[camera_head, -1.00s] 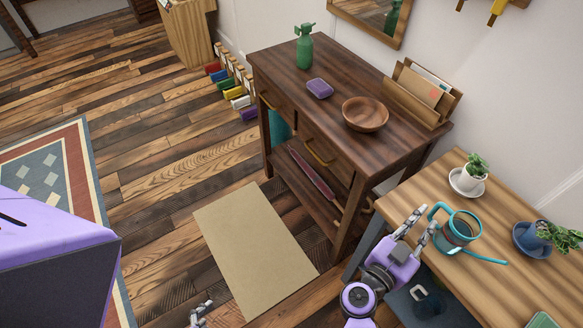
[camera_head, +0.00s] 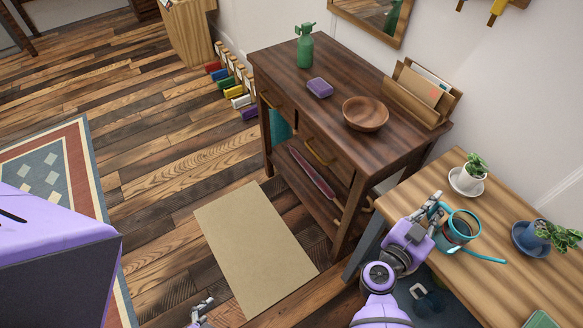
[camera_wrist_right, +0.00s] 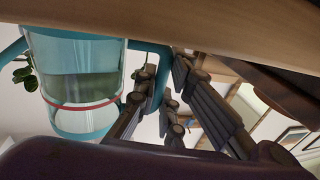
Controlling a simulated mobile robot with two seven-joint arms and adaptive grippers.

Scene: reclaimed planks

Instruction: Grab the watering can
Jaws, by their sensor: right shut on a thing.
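The watering can (camera_head: 461,227) has a clear body with teal rim, handle and long thin spout, and stands on the light wooden table. My right gripper (camera_head: 435,209) is at its handle side, shut on the handle. The right wrist view shows the can's clear body with a red band (camera_wrist_right: 75,85) and the teal handle (camera_wrist_right: 158,80) between the dark fingers (camera_wrist_right: 155,95). Part of the handle is hidden by the fingers. My left gripper (camera_head: 201,312) shows only as grey finger parts at the bottom edge, so its opening is unclear.
On the light table (camera_head: 495,285) are a plant in a white pot (camera_head: 468,181) behind the can and a plant in a blue pot (camera_head: 530,238) to its right. The dark console table (camera_head: 340,85) holds a wooden bowl (camera_head: 365,114), a purple block and a green spray bottle.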

